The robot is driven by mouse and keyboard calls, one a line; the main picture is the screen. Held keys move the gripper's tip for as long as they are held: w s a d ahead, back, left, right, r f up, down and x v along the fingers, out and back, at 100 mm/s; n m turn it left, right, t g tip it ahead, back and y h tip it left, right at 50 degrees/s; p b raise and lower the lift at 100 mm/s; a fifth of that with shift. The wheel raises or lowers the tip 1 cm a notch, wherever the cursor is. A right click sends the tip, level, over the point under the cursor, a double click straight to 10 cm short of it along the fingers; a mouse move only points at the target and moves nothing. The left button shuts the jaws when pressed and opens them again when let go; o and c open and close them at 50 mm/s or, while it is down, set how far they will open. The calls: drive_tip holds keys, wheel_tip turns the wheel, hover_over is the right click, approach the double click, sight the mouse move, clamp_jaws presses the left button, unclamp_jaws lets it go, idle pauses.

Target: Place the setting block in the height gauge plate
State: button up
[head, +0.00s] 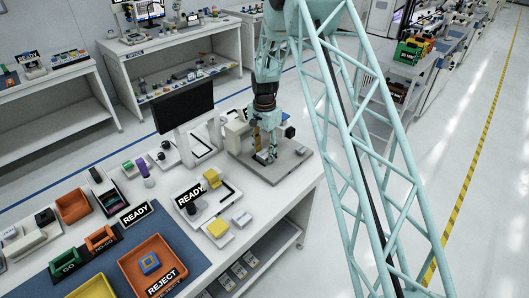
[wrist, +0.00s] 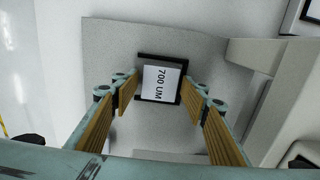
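The setting block (wrist: 160,84) is a white block marked "700 UM". In the wrist view it lies inside a black square frame (wrist: 162,57) on the grey height gauge plate (wrist: 110,45). Black shows along its top edge and sides. The plate also shows in the head view (head: 284,172), at the right end of the bench. My gripper (wrist: 157,95) is open, its two ribbed tan fingers apart on either side of the block, with gaps to it. In the head view my gripper (head: 265,152) is low over the plate, and the block is mostly hidden there.
A gauge body (head: 238,134) stands at the plate's left back. A monitor (head: 187,105) stands behind. An orange REJECT bin (head: 150,265) holds a blue block at front left. The plate's front is clear.

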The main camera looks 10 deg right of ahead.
sight(264, 153)
drive_tip(key=shift+o, duration=0.3)
drive_tip(key=shift+r, duration=0.15)
wheel_tip(264, 153, up, 12)
idle(0.9)
idle(0.7)
